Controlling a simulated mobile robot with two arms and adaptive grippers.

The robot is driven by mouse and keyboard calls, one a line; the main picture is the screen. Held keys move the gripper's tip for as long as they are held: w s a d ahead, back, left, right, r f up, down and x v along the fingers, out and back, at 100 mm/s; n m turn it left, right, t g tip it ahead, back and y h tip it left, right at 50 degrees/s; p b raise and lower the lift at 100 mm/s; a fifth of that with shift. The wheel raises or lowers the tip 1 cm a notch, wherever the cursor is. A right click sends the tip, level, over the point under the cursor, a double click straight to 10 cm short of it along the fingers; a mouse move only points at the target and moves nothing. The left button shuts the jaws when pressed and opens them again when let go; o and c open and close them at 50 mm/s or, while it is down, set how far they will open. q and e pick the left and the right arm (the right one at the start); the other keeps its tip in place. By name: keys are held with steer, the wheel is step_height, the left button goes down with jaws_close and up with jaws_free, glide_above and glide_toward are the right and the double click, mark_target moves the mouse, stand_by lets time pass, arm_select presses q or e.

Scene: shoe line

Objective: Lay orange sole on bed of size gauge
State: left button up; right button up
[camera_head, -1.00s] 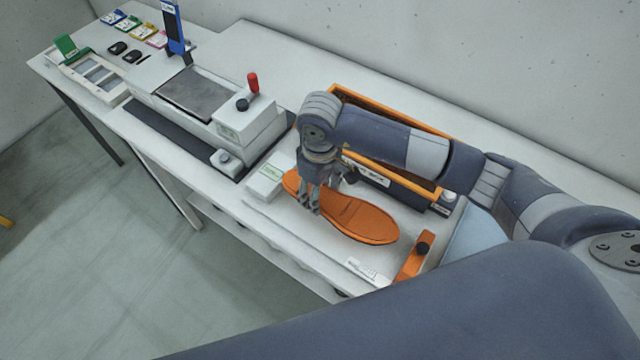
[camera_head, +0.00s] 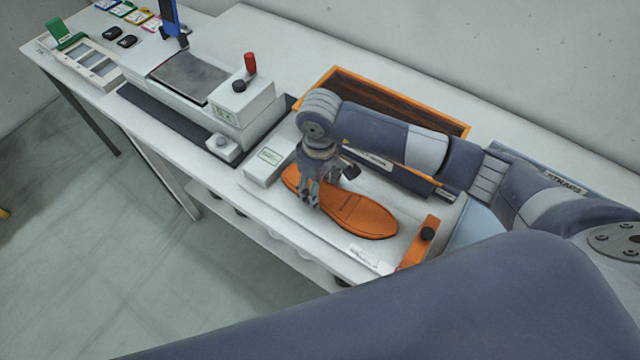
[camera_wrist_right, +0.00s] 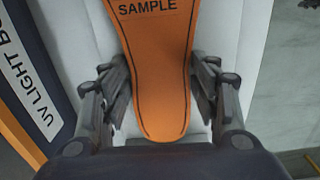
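The orange sole (camera_head: 352,212) is flat, with a dark outline and lettering, and lies along the white bed (camera_head: 345,256) of the size gauge as seen in the head view. It also shows in the wrist view (camera_wrist_right: 160,70), where the word SAMPLE is readable. My right gripper (camera_head: 311,200) points down at the sole's left, narrower part. Any small gap between sole and bed cannot be judged. My left gripper is not in view.
A white block (camera_head: 268,165) stands at the bed's left end and an orange slider with a black knob (camera_head: 418,250) at its right. Behind my right arm is the orange-rimmed UV light box (camera_head: 400,92). A grey-topped machine (camera_head: 245,105) with a red handle stands left.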

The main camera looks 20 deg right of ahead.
steer(key=o, duration=0.4)
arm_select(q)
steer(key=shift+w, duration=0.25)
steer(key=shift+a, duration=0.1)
arm_select(e)
steer(key=shift+r, duration=0.2)
step_height(320, 180, up, 12)
steer(key=shift+f, duration=0.15)
steer(key=shift+a, duration=0.1)
